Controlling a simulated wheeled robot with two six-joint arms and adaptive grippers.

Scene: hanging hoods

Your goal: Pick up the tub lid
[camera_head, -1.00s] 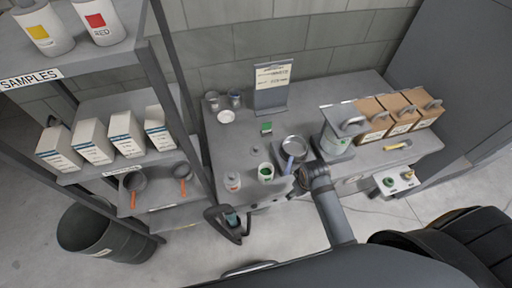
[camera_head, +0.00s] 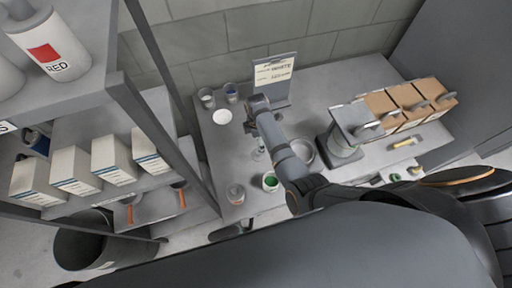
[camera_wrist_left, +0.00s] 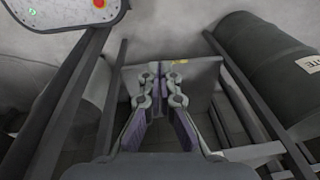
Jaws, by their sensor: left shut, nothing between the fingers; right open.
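A white round disc (camera_head: 222,117), which looks like the tub lid, lies flat on the grey bench at the back left in the head view. My left gripper (camera_wrist_left: 160,72) is shut and empty in the left wrist view, away from the disc.
A shelf rack (camera_head: 120,95) with white boxes rises at left. Cartons (camera_head: 410,98) crowd the right side. A dark drum (camera_wrist_left: 268,62) shows in the left wrist view.

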